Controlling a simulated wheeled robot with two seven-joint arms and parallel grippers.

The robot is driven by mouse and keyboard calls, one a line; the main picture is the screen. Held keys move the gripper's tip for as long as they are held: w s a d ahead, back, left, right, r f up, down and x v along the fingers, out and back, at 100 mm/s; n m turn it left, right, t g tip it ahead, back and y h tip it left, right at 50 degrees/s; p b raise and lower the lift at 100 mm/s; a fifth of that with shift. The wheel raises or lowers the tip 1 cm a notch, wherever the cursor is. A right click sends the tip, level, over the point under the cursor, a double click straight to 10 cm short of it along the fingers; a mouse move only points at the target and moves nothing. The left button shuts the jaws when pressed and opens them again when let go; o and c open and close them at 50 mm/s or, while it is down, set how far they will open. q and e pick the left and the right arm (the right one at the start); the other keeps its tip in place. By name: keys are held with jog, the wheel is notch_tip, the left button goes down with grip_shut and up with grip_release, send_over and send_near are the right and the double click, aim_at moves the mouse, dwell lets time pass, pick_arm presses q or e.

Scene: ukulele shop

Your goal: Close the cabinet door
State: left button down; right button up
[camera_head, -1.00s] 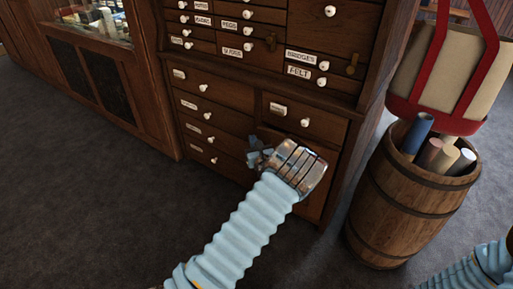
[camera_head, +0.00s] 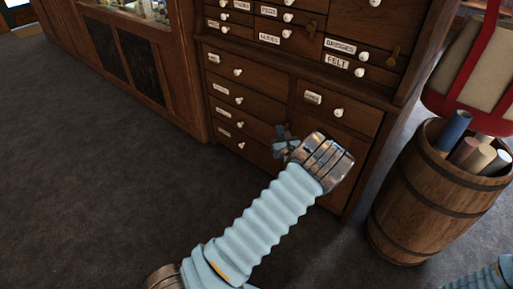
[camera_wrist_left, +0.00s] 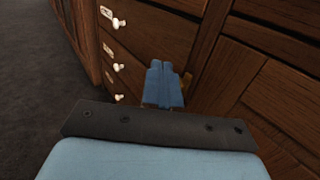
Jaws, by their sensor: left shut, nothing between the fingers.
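The dark wooden cabinet has a door (camera_head: 340,198) at its lower right, below a drawer with a white knob; my left gripper hides much of it. In the left wrist view the door (camera_wrist_left: 275,105) is a panel with slanting grain at the right. I cannot tell whether it stands slightly ajar. My left gripper (camera_head: 283,139) is shut and empty, in front of the line between the left drawers and the door. In the left wrist view its blue fingers (camera_wrist_left: 163,85) are together, close to a small brass piece (camera_wrist_left: 187,83). Contact is unclear. My right gripper is out of view.
Labelled small drawers (camera_head: 290,30) fill the upper cabinet. A wooden barrel (camera_head: 405,205) with rolled tubes stands close to the cabinet's right side, below a red-trimmed tan object (camera_head: 470,65). A glass-topped counter (camera_head: 185,70) adjoins on the left. The grey carpet (camera_head: 90,180) in front is clear.

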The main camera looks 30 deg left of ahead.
pick_arm(q)
jog(key=s+a, duration=0.1)
jog(key=s, duration=0.9)
jog(key=shift+s+a, duration=0.3)
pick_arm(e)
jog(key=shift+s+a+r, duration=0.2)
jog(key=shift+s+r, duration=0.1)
